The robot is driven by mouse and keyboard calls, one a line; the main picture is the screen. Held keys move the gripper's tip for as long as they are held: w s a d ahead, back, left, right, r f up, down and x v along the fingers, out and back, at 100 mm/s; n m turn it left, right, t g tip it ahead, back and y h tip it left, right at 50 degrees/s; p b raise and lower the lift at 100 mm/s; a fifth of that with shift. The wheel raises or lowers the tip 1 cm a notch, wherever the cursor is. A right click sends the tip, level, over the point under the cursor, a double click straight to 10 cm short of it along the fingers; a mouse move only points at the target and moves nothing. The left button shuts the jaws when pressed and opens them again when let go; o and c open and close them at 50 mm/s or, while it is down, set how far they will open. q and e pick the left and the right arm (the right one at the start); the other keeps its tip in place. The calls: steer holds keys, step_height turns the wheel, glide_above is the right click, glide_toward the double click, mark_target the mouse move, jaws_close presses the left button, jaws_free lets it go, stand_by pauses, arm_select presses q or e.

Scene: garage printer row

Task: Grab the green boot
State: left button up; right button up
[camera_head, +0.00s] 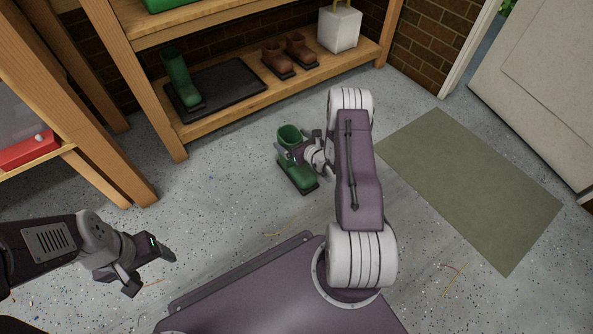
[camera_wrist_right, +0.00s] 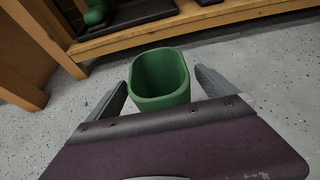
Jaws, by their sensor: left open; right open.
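A green boot (camera_head: 293,172) stands upright on the floor in front of the wooden shelf. Its open top (camera_wrist_right: 161,77) shows in the right wrist view, between the two fingers. My right gripper (camera_head: 298,146) is open at the boot's upper part, with a finger on either side and a visible gap to each. The arm hides part of the boot in the head view. A second green boot (camera_head: 180,78) stands on a black tray on the low shelf. My left gripper (camera_head: 150,270) is open and empty, over the floor at the lower left.
The wooden shelf (camera_head: 226,104) holds the black tray (camera_head: 232,88), brown boots (camera_head: 289,54) and a white container (camera_head: 339,28). A wooden bench with a red item (camera_head: 28,151) stands at the left. A green mat (camera_head: 470,180) lies at the right near a door.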

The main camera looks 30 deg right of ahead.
steer(key=shift+r, duration=0.1)
jaws_close()
